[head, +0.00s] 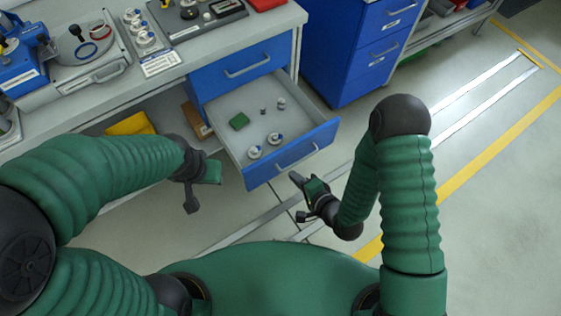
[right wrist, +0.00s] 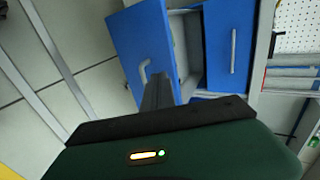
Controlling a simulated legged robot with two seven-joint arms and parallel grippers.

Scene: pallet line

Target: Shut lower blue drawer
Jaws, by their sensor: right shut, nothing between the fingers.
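The lower blue drawer (head: 260,178) is pulled out from under the workbench. Its front with a grey handle (head: 297,157) faces me, and it also shows in the right wrist view (right wrist: 132,40). My right gripper (head: 297,180) is shut and empty, just in front of the drawer front, below the handle in the picture. In the right wrist view its dark fingers (right wrist: 157,92) overlap the drawer front beside the handle; contact cannot be told. My left gripper (head: 192,192) hangs left of the drawer; its jaw state is unclear.
The upper blue drawer (head: 235,72) is shut. A blue cabinet (head: 345,50) stands to the right. A yellow bin (head: 131,124) sits under the bench (head: 180,62). The floor at right is clear.

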